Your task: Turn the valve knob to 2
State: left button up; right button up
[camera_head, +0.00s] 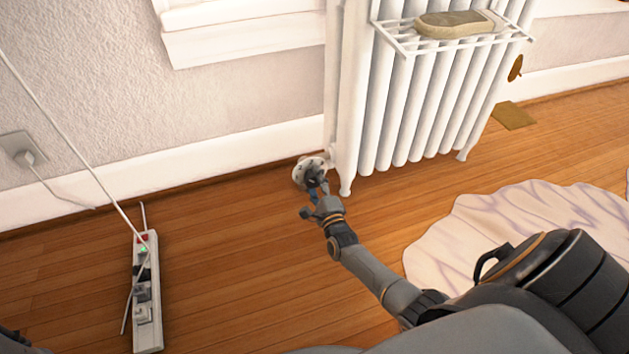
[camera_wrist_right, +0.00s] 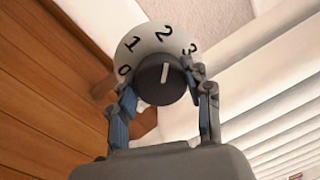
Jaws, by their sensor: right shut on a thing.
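The valve has a round pale dial (camera_head: 301,170) low at the left end of the white radiator (camera_head: 405,90). In the right wrist view the dial (camera_wrist_right: 146,45) carries the numbers 0, 1, 2 and 3. In front of it sits a dark round knob (camera_wrist_right: 160,84) with a white pointer line. The line points up, roughly at the 2. My right gripper (camera_head: 316,188) reaches the valve from the front. In the wrist view its fingers (camera_wrist_right: 160,92) are on both sides of the knob, shut on it.
A power strip (camera_head: 147,300) with cables lies on the wooden floor at the left. A rack (camera_head: 405,42) on the radiator holds a shoe-like item (camera_head: 452,24). A pale rug (camera_head: 480,222) lies at the right. Bare floor is around my right forearm.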

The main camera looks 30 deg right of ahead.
jog(key=o, duration=1.1)
jog(key=shift+o, duration=0.2)
